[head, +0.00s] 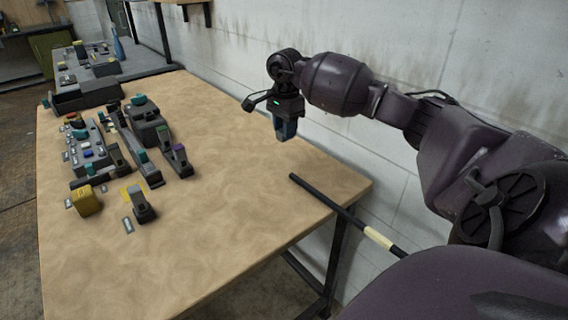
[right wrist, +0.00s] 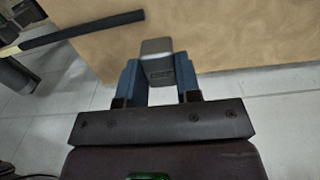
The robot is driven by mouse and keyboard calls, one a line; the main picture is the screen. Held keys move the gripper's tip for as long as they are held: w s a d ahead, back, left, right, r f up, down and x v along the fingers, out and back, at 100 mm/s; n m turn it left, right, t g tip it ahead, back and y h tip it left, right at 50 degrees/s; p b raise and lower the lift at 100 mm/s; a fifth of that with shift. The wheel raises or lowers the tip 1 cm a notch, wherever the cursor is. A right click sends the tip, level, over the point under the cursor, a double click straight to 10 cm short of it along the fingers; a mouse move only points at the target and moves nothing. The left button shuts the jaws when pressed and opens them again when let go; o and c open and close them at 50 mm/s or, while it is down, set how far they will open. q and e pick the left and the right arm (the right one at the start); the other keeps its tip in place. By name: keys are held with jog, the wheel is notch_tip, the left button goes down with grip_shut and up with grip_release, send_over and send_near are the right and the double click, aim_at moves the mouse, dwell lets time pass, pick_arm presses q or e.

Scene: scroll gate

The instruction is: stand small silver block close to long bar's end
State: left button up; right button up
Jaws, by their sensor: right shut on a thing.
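My right gripper (head: 286,130) is shut on a small silver block and hangs over the far right part of the wooden table, left of and beyond the bar's end in the head view. In the right wrist view the silver block (right wrist: 158,62) sits between the two blue fingers. The head view does not show the block clearly. The long black bar (head: 325,199) with a cream band lies across the table's right edge, its near part sticking out past it. Its end on the table also shows in the right wrist view (right wrist: 100,26), left of the block. My left gripper is out of view.
On the table's (head: 240,200) left side stand a grey panel (head: 90,146) with coloured buttons, several dark devices, a yellow block (head: 86,201) and a small grey lever device (head: 141,205). A concrete wall (head: 300,40) runs behind. The table's middle is clear.

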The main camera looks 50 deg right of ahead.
send_over(285, 172)
notch_tip(285, 172, down, 6)
jog(key=shift+a+f, duration=0.1)
jog(key=shift+f, duration=0.55)
jog(key=shift+f+b, duration=0.35)
jog(key=shift+f, duration=1.7)
jog(key=shift+f, duration=0.15)
jog(key=o, duration=1)
jog(key=shift+c, duration=0.2)
